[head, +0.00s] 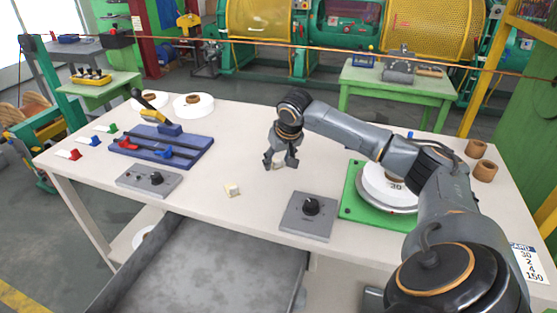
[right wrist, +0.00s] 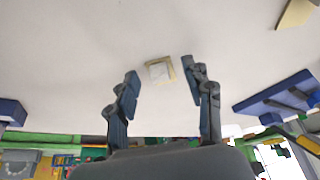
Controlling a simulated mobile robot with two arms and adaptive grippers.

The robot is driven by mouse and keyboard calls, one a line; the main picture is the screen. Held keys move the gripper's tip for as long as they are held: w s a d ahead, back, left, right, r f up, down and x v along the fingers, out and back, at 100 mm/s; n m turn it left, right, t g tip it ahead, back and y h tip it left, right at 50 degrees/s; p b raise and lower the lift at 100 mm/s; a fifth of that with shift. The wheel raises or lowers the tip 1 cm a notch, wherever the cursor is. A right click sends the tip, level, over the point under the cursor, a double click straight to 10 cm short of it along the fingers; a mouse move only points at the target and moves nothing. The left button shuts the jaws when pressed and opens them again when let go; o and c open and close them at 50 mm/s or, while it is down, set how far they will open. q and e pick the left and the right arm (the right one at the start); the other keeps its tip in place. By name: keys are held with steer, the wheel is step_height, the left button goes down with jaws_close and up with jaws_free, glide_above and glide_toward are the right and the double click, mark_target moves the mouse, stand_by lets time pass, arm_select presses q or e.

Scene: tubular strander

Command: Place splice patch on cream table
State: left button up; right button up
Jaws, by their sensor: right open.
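My right gripper (head: 281,164) hangs fingers-down over the middle of the cream table (head: 240,130), and its jaws are open. In the right wrist view, a small pale patch with tan edges (right wrist: 160,69) lies on the table between and just beyond the open fingertips (right wrist: 160,75). The patch touches neither finger there, as far as I can tell. A second small cream piece (head: 232,190) lies on the table nearer its front edge; a tan piece (right wrist: 295,13) shows at the right wrist view's top right. I cannot tell for certain which is the splice patch. My left gripper is not in view.
A blue fixture (head: 200,152) with red and blue clamps stands at left. A green-based scale (head: 352,205) is at right. White reels (head: 193,105) stand at back left.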

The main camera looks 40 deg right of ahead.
steer(key=v, duration=1.2)
steer(key=shift+p, duration=0.35)
